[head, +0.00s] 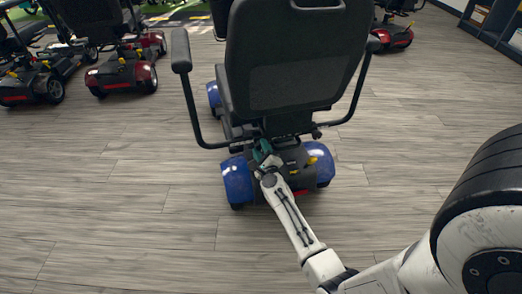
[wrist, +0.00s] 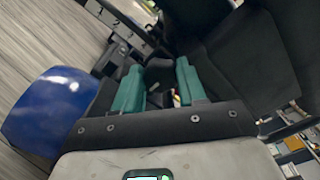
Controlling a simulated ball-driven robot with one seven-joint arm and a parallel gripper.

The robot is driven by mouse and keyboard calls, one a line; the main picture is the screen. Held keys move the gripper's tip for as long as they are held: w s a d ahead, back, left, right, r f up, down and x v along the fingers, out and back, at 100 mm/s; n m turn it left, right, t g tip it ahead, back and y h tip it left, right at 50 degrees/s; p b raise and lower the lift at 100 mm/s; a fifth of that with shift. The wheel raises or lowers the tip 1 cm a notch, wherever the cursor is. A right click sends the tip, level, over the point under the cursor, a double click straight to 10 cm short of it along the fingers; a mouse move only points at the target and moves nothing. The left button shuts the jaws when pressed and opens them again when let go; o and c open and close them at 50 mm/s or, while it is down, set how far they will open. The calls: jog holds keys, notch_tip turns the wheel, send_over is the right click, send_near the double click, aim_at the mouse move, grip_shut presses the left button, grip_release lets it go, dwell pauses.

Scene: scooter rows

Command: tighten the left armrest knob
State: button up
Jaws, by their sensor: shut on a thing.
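A blue scooter is seen from behind, with its black seat back (head: 290,85) upright. Its left armrest (head: 181,50) stands at the seat's left side, and its bent tube runs in under the seat. My gripper (head: 262,150) is at the inner end of that tube, behind the seat base. In the wrist view my gripper's green fingers (wrist: 158,88) are closed on a dark rounded piece, the left armrest knob (wrist: 159,71).
The blue rear fender (head: 237,180) is just below and left of my gripper; it also shows in the wrist view (wrist: 48,108). A yellow lever (head: 311,161) is to the right. Red scooters (head: 122,72) stand farther left. The wood floor around is clear.

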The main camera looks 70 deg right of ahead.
jog(key=shift+f, duration=0.1)
jog(key=o, duration=1.1)
jog(key=shift+c, duration=0.2)
jog(key=p+v, duration=0.2)
jog(key=v, duration=0.9)
